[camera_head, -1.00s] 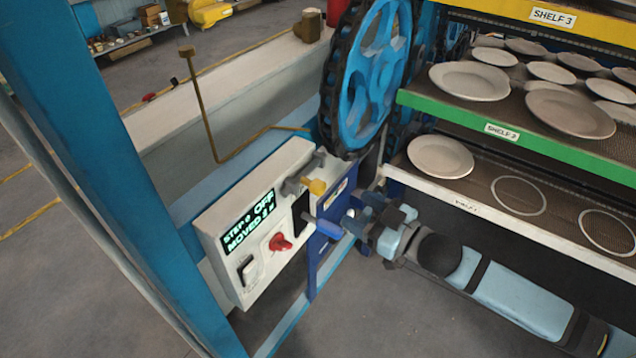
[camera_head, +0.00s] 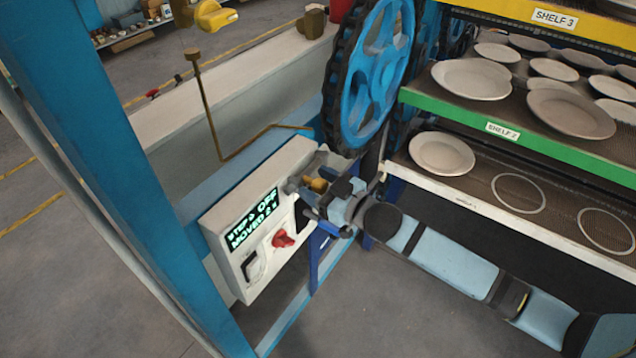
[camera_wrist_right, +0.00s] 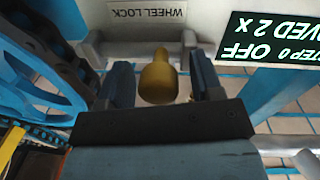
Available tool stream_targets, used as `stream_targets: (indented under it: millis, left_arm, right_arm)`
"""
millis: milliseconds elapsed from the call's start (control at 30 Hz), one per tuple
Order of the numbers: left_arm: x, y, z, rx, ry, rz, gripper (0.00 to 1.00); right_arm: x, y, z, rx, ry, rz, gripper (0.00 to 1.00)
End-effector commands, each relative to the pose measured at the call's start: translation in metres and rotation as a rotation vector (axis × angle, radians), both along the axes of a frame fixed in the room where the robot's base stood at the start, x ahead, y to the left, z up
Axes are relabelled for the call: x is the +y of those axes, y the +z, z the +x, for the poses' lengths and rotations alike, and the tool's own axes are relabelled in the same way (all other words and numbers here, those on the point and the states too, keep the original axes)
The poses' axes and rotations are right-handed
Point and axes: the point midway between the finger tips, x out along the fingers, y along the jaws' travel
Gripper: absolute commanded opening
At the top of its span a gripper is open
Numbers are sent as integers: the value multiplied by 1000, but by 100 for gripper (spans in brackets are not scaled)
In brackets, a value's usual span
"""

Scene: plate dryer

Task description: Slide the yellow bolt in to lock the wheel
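The yellow bolt (camera_head: 318,184) is at the upper right end of the white control box (camera_head: 222,218), beside the large blue wheel (camera_head: 377,74) with its black rim. In the right wrist view, the bolt's rounded knob (camera_wrist_right: 158,80) stands between the two fingers of my right gripper (camera_wrist_right: 160,82), below a WHEEL LOCK label (camera_wrist_right: 147,12). The gripper is open, with a gap on each side of the knob. In the head view, my right gripper (camera_head: 317,187) partly hides the bolt. My left gripper is not in view.
The box carries a display (camera_head: 253,220) reading STEP 0 OFF, a red knob (camera_head: 283,238) and a white switch (camera_head: 252,266). A blue post (camera_head: 125,180) rises at left, and a bent brown rod (camera_head: 208,115) stands behind.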

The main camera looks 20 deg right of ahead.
Motion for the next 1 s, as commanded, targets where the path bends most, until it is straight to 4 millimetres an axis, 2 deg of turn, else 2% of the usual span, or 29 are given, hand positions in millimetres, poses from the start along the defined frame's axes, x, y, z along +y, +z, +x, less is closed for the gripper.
stream_targets:
  millis: [33, 200, 267, 433, 700, 933, 967, 1000]
  left_arm:
    - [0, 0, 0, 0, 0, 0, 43]
    - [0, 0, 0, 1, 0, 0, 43]
    - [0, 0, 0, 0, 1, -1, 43]
    - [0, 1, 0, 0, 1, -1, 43]
    - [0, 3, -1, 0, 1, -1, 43]
    - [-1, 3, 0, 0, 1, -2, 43]
    - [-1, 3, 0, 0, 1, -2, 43]
    - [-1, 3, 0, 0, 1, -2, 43]
  right_arm:
    - [0, 0, 0, 0, 0, 0, 49]
    - [0, 0, 0, 0, 0, 0, 10]
    - [0, 0, 0, 0, 0, 0, 0]
    - [-6, 0, 4, -2, 0, -2, 0]
    - [-36, 1, 28, -2, -2, -2, 0]
    - [-37, 1, 29, -2, -5, -2, 0]
    - [-37, 1, 29, -3, -5, -2, 37]
    - [-37, 2, 29, -3, -5, -2, 47]
